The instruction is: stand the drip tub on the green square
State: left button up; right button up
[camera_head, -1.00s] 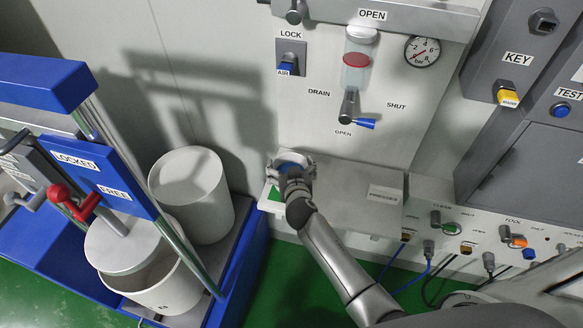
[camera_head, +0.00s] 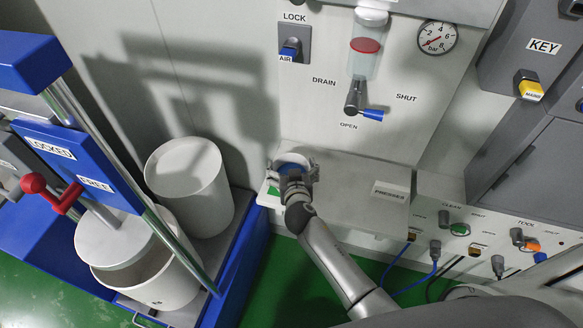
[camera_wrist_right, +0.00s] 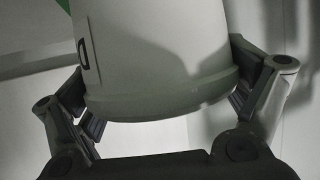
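The green square (camera_head: 273,190) shows partly at the left end of the grey bench, beside and partly behind the gripper. Whether the tub's base touches the bench is hard to tell. My left gripper is not in view.
The grey bench (camera_head: 350,183) has free room right of the tub, up to the PRESSES label (camera_head: 390,192). Above it hang the drain valve (camera_head: 354,97) and a sight glass (camera_head: 364,55). A white drum (camera_head: 190,185) and a blue frame (camera_head: 75,160) stand at left.

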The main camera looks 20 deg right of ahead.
jog(key=shift+r, duration=0.2)
jog(key=shift+s, duration=0.1)
jog(key=shift+s+a+r, duration=0.1)
jog(key=shift+s+r, duration=0.05)
jog(key=shift+s, duration=0.25)
jog(key=b+v, duration=0.1)
jog(key=v, duration=1)
